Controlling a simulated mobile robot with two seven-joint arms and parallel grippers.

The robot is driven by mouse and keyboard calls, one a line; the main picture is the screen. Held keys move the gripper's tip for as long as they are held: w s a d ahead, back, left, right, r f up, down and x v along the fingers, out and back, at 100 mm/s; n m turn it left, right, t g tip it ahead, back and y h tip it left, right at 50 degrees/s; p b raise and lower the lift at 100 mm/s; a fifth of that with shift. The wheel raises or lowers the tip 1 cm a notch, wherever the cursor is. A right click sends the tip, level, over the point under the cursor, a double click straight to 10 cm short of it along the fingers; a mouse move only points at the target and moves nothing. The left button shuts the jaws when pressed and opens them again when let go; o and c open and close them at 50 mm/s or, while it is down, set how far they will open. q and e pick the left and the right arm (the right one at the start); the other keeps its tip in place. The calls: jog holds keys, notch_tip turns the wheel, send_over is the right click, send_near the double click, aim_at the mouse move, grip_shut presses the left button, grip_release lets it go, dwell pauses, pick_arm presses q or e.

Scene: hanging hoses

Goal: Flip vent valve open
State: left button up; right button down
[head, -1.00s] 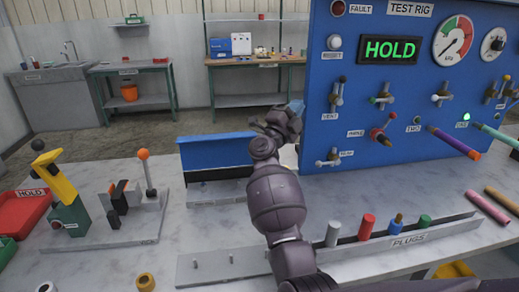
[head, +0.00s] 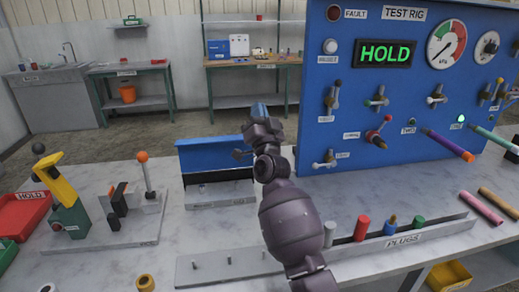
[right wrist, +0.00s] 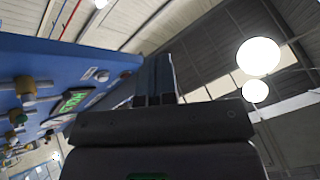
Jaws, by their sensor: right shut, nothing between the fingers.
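The vent valve (head: 332,98) is on the left part of the blue test rig panel (head: 309,60), above its small VENT label (head: 326,119). Its dark-tipped lever points up. My right gripper (head: 259,112) points upward to the left of the panel, apart from the valve. It is shut and empty. In the right wrist view its dark fingers (right wrist: 155,80) are together, with the panel (right wrist: 60,65) tilted at the left. I cannot pick out the vent valve for sure there. My left gripper is not in view.
Other panel valves (head: 376,100) sit right of and below the vent valve. A blue-backed tray (head: 212,155) stands behind my right arm. A plugs rack (head: 440,227) is at the front right. A lever stand (head: 125,215) and red bin (head: 22,215) are at left.

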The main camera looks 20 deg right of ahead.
jog(key=s+f+n+g+y, duration=0.1)
jog(key=s+f+n+g, duration=0.1)
jog(key=s+f+g, duration=0.2)
jog(key=s+a+f+n+g+y, duration=0.1)
jog(key=s+f+n+g+y, duration=0.1)
jog(key=s+f, duration=0.8)
jog(key=s+f+n+g+y+p, duration=0.1)
jog(key=s+f+n+g, duration=0.3)
jog(key=f, duration=0.7)
jog(key=shift+s+a+f+g+y, duration=0.15)
jog(key=shift+s+g+y, duration=0.35)
jog(key=shift+s+g, duration=0.85)
jog(key=s+d+f+g+h, duration=0.1)
jog(key=s+f+g, duration=0.25)
jog(key=s, duration=0.95)
jog(key=s+f+g+h, duration=0.15)
jog(key=s+g, duration=0.35)
jog(key=s, duration=0.8)
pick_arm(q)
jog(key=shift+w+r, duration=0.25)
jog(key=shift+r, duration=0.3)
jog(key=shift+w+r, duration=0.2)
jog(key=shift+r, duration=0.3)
pick_arm(e)
jog(key=w+f+t+y, duration=0.1)
jog(key=w+f+t, duration=0.5)
jog(key=f, duration=0.5)
jog(key=shift+w+n+t+y, duration=0.35)
jog(key=shift+n+t, duration=0.05)
jog(key=shift+t, duration=0.4)
